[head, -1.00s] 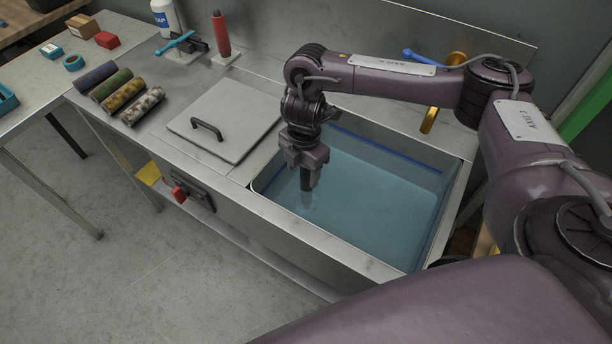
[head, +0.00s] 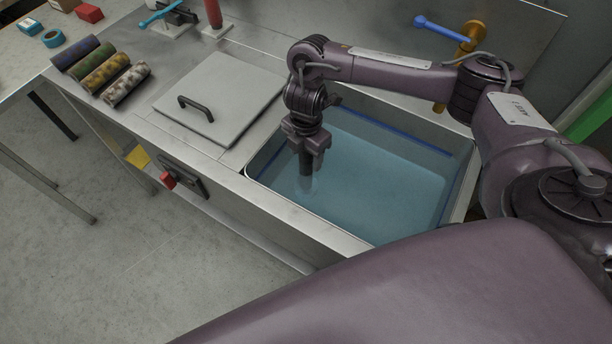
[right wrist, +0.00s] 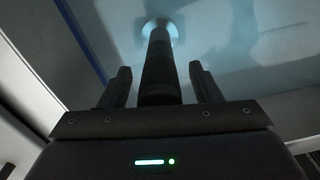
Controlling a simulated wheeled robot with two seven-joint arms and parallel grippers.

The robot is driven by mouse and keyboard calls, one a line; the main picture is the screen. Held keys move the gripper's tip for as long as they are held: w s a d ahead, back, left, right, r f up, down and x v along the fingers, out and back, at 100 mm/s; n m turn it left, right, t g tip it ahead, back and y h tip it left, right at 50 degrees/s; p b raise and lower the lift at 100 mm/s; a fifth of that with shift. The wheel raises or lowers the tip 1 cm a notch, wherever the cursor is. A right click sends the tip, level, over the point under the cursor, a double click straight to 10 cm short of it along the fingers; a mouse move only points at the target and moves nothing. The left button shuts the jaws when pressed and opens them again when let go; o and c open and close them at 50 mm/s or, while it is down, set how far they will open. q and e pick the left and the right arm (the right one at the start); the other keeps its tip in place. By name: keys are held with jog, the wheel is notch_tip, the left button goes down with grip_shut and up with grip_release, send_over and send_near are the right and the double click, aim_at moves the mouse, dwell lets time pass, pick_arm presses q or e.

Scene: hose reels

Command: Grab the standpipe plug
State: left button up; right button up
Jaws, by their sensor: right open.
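The standpipe plug is a dark upright tube (head: 305,170) standing in the blue water of the sink, near its left end. Its lower end is under water. My right gripper (head: 311,157) points down over the plug's top. In the right wrist view the plug (right wrist: 158,65) runs between the two dark fingers of my right gripper (right wrist: 162,80), with a visible gap on each side. The fingers are open and have not closed on it. My left gripper does not show.
The metal sink rim (head: 300,228) surrounds the water. A grey lid with a handle (head: 218,98) lies to the left, with several patterned rolls (head: 106,70) beyond it. A yellow tap with a blue lever (head: 440,29) is at the back wall. A red-handled valve (head: 168,180) sits on the front.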

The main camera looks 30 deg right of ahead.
jog(key=shift+f, duration=0.8)
jog(key=shift+r, duration=0.1)
grip_shut()
